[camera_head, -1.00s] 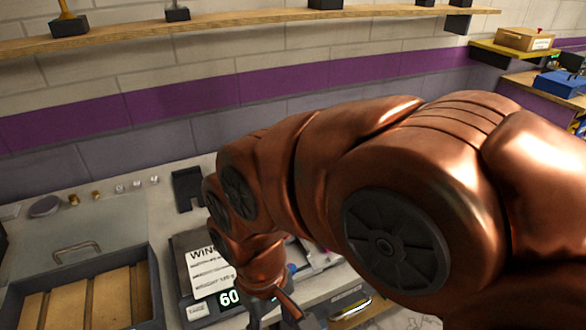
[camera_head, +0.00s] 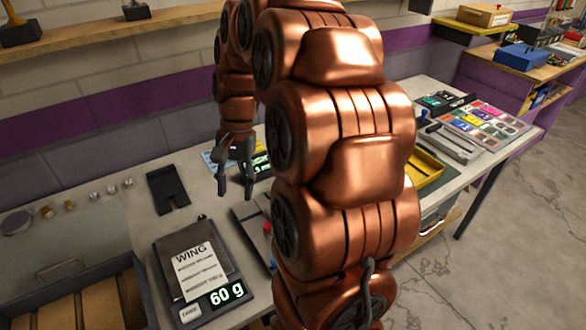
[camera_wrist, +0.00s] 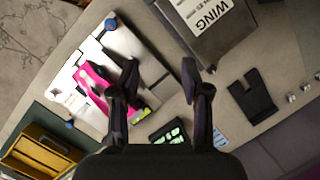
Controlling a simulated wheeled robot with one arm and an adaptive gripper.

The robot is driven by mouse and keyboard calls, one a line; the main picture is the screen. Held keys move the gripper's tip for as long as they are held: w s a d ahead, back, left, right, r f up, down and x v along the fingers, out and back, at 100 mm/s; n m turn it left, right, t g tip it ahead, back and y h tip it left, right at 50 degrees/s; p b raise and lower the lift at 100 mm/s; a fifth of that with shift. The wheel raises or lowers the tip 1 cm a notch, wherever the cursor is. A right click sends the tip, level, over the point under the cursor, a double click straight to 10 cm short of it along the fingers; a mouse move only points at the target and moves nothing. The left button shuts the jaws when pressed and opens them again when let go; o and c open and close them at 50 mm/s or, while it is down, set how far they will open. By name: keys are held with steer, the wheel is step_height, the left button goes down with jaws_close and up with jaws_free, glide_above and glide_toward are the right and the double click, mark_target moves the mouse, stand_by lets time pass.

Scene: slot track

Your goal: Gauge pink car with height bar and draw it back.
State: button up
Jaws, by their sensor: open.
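The pink car (camera_wrist: 97,78) shows in the wrist view as a pink shape on a pale plate (camera_wrist: 88,52) with blue knobs; my left finger partly overlaps it. In the head view my arm hides it. My gripper (camera_head: 236,190) is open and empty above the bench, fingers pointing down; in the wrist view its fingers (camera_wrist: 160,70) stand apart with bare bench between them. A flat black notched piece (camera_head: 168,188) lies on the bench left of the gripper, and to the right in the wrist view (camera_wrist: 240,92). I cannot tell which piece is the height bar.
A scale (camera_head: 228,295) reading 60 g carries a WING paper (camera_head: 200,270). A green-lit display (camera_head: 261,163) stands behind the gripper. A yellow tray (camera_head: 428,167) and a coloured card rack (camera_head: 484,126) are right of my arm. Bench between scale and notched piece is clear.

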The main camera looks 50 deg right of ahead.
steer(key=d+f+m+t+y+p, duration=0.15)
steer(key=d+m+p, duration=0.55)
steer(key=d, duration=1.9)
steer(key=a+f+m+b, duration=0.1)
steer(key=f+b, duration=0.1)
steer(key=f, duration=0.1)
steer(key=w+a+f+m+b, duration=0.1)
steer(key=a+f+b, duration=0.1)
steer(key=f, duration=0.2)
steer(key=w+a+f+m+t+b, duration=0.1)
steer(key=f+b, duration=0.1)
steer(key=f, duration=0.1)
steer(key=shift+a+f, duration=0.3)
steer(key=shift+a, duration=0.1)
jaws_close()
